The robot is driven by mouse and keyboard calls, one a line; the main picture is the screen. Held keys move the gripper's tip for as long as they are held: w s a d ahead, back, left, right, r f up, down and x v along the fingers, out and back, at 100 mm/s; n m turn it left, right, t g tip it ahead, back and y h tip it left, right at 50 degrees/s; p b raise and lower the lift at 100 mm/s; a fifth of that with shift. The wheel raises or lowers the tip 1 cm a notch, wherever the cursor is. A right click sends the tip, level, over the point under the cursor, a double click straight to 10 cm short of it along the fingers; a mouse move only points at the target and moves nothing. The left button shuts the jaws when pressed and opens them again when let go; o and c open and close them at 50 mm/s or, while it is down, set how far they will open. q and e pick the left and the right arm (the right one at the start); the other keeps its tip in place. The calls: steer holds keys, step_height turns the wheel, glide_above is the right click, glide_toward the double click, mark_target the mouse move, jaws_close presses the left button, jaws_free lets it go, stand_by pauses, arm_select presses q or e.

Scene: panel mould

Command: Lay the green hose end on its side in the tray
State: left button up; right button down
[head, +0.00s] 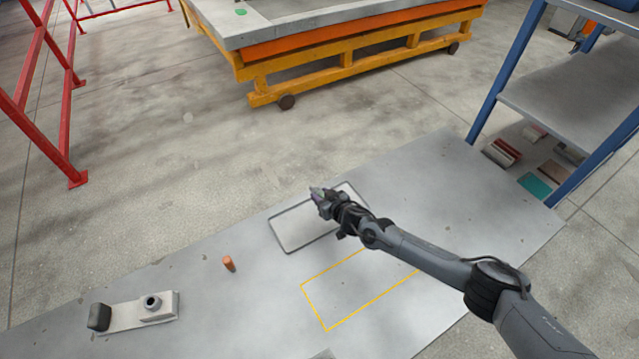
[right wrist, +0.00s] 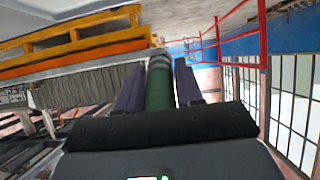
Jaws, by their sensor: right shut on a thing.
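My right gripper (head: 318,193) is over the far part of a shallow grey tray (head: 292,232) with a dark rim, on the table in the head view. How high it is above the tray I cannot tell. In the right wrist view my right gripper (right wrist: 158,85) is shut on the green hose end (right wrist: 158,90), a dark green cylinder between the two purple-grey fingers. In the head view the hose end is too small to make out clearly. My left gripper is not in view.
An orange piece (head: 229,264) stands on the table left of the tray. A grey fixture (head: 150,306) with a round fitting and black block is at the lower left. A yellow outlined rectangle (head: 330,328) is nearer than the tray. A blue shelf (head: 570,98) stands at right.

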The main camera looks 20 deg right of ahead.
steer(key=shift+f+b, duration=3.2)
steer(key=shift+f, duration=0.45)
steer(key=shift+f+b, duration=0.45)
steer(key=shift+f, duration=0.05)
steer(key=shift+f, duration=0.1)
steer(key=c, duration=0.6)
jaws_free()
steer(key=shift+c, duration=0.2)
